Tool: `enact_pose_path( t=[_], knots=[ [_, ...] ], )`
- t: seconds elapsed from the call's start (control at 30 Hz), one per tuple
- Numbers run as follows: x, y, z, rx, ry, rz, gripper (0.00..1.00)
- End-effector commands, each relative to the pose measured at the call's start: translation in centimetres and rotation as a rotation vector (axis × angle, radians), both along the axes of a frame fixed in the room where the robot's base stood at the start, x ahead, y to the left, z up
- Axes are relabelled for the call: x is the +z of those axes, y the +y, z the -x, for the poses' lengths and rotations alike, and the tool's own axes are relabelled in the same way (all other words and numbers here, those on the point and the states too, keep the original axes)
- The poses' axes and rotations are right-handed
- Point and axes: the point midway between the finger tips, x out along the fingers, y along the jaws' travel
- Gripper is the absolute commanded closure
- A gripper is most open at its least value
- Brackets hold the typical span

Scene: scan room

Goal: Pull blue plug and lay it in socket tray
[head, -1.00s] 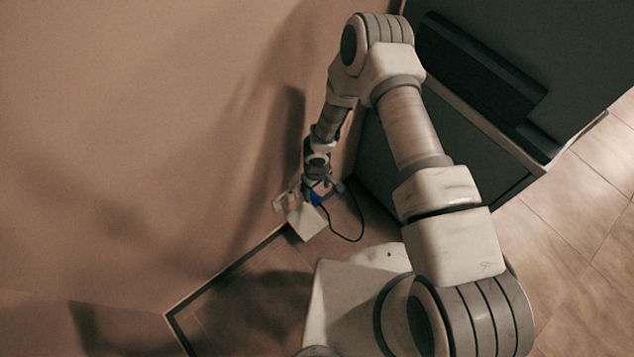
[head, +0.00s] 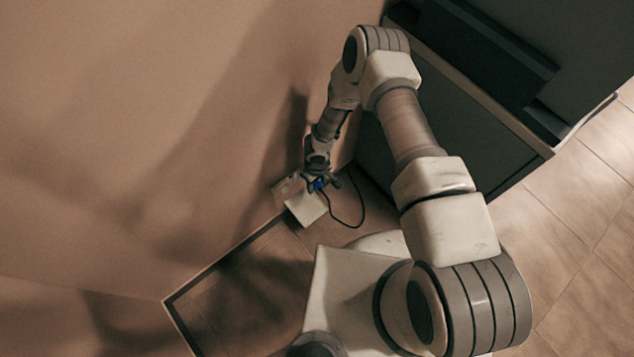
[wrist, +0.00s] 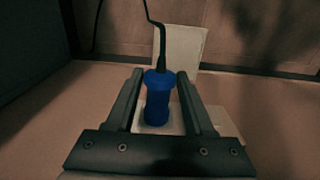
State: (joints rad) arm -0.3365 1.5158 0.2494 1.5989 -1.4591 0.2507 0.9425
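The blue plug (wrist: 158,97) stands between the two fingers of my gripper (wrist: 160,78) in the wrist view. The fingers are open, with a thin gap seen on each side of the plug. A black cord (wrist: 161,45) runs from the plug's end. A pale socket plate (wrist: 152,126) shows behind the plug, which seems to sit in it. In the head view my gripper (head: 319,184) is at the wall and mostly covers the blue plug (head: 318,185). The white socket tray (head: 307,208) lies just below it and also shows in the wrist view (wrist: 180,47).
A dark cabinet (head: 440,145) stands to the right of my arm. The tan wall (head: 130,120) fills the left. The black cord (head: 361,205) loops down to the right of the tray. A dark-edged strip (head: 225,268) runs along the wall's foot.

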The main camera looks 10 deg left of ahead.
Motion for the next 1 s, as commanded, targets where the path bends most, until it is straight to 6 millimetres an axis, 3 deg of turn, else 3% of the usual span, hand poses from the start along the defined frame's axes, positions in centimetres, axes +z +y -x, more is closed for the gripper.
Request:
enact_pose_path(
  t=[0.03,0.27,1.0],
  knots=[
    [0.01,0.0,0.0,0.0,0.0,0.0,0.58],
    [0.01,0.0,0.0,0.0,0.0,0.0,0.99],
    [0.08,-0.83,0.67,0.0,-0.008,-0.001,1.0]
  ],
)
